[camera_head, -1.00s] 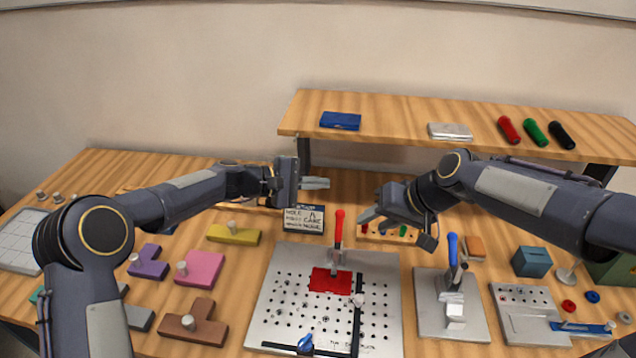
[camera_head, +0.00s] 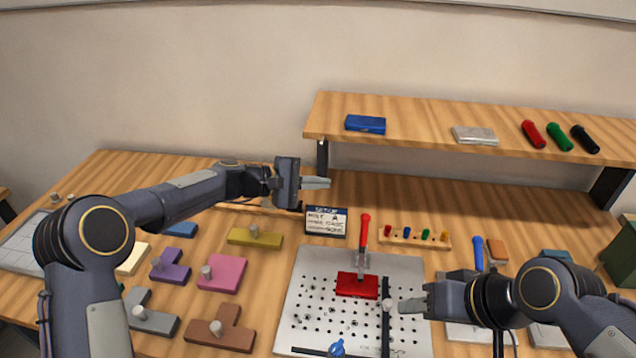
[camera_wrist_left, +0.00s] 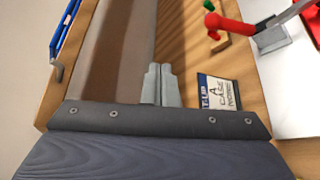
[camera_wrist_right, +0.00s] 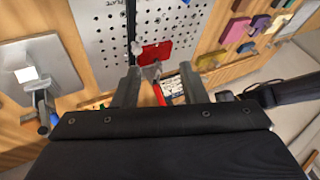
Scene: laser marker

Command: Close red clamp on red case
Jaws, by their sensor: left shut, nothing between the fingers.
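The red case (camera_head: 357,285) lies flat on the perforated metal plate (camera_head: 312,283); it also shows in the right wrist view (camera_wrist_right: 155,54). The red clamp (camera_head: 364,232) stands behind the case with its red handle upright; in the left wrist view its handle (camera_wrist_left: 228,24) is at the upper right. My left gripper (camera_head: 328,183) is shut and empty, in the air behind and left of the clamp. My right gripper (camera_head: 403,306) is low at the plate's right side, to the right of the case. In the right wrist view its two fingers (camera_wrist_right: 159,84) are apart, with nothing between them.
A sign card (camera_head: 326,221) stands behind the plate. A peg rack (camera_head: 414,238) is behind right. A blue-handled clamp (camera_head: 478,254) stands right of the plate, partly behind my right arm. Coloured blocks lie at left. A raised shelf (camera_head: 420,118) spans the back.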

